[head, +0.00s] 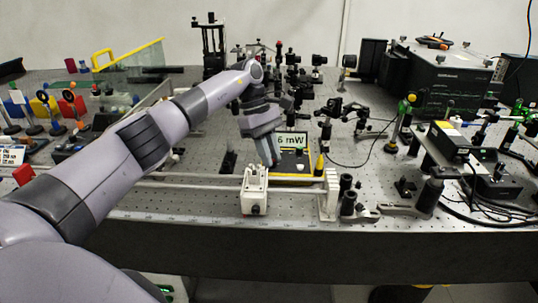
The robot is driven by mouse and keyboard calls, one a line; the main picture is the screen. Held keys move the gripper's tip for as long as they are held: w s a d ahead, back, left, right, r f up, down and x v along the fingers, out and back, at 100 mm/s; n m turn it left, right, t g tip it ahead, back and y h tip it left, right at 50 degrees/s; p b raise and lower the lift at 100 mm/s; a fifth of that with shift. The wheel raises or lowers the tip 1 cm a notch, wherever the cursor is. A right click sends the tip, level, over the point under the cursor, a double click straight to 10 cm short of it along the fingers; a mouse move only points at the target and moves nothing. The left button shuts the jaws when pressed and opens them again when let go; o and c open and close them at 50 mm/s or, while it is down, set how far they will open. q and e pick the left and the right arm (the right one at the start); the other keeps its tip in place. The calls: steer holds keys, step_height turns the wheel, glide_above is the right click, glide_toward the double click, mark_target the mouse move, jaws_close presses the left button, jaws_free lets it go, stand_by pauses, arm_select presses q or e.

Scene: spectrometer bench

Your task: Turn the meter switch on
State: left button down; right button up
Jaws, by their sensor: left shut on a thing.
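The meter (294,177) is a low dark box with a yellow edge, standing near the middle of the bench. Its pale green display (294,140) is lit, and the part I can see reads "6 mW". My left gripper (272,160) reaches down over the left part of the meter, with its fingers pointing at the top face. It is shut on what seems to be the meter switch. The fingers and hand hide the switch and the left end of the display, so I cannot see the switch's position. My right gripper is not in view.
A white fixture (255,190) stands just in front of the gripper on a pale rail. A white post block (328,193) is to its right. Optics mounts crowd the back and right. A large black instrument (447,80) stands at the back right. The front left breadboard is fairly clear.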

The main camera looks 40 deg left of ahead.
arm_select(q)
steer(key=shift+r+m, duration=0.1)
steer(key=shift+m, duration=0.4)
steer(key=shift+g, duration=0.3)
steer(key=c, duration=1)
jaws_free()
steer(key=shift+c, duration=0.2)
steer(key=v, duration=0.7)
steer(key=shift+d+r, duration=0.1)
